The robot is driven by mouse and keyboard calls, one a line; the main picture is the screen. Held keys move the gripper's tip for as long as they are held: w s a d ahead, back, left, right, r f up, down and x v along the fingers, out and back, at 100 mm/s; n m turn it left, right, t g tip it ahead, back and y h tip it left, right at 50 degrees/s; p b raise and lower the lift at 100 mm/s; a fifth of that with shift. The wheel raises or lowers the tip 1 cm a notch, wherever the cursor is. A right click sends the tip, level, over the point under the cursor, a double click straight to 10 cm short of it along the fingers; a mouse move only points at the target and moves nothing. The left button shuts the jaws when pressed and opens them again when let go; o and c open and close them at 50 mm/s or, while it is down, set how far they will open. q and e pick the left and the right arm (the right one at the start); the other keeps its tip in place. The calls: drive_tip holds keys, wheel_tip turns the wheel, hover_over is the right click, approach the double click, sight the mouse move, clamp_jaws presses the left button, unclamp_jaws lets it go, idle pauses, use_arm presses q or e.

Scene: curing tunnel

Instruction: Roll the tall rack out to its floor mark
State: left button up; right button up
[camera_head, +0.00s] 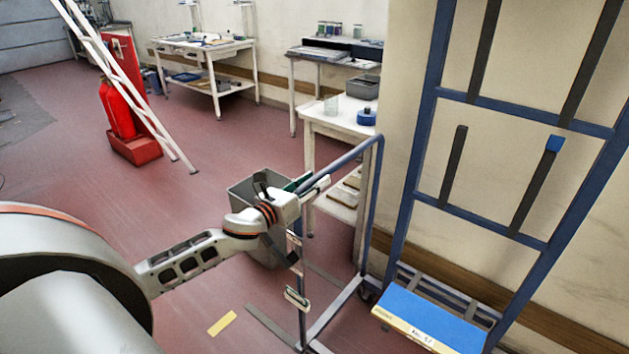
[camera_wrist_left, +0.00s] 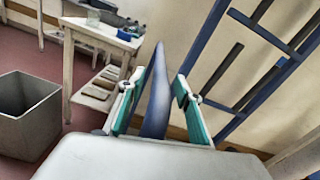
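A tall blue rack (camera_head: 409,215) with dark arms stands against the wall at the right; it also shows in the left wrist view (camera_wrist_left: 212,32). A blue-grey rail (camera_head: 352,156) tops a lower frame just left of it; whether the two are joined I cannot tell. My left gripper (camera_head: 312,188) is at the rail's near end. In the left wrist view its two green fingers stand apart, with the blue rail (camera_wrist_left: 156,95) between them and gaps showing on both sides. A yellow floor strip (camera_head: 222,323) lies left of the frame. My right gripper is not visible.
A grey bin (camera_head: 246,198) stands behind my left gripper. A white bench (camera_head: 325,122) is beyond the rail. A white ladder (camera_head: 130,85) and red extinguishers (camera_head: 118,110) stand at the left. Open red floor lies between them and the frame.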

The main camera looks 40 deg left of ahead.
use_arm(q)
drive_tip(key=shift+w, duration=0.2)
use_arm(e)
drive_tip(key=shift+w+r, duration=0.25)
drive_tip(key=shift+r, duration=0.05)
use_arm(q)
clamp_jaws()
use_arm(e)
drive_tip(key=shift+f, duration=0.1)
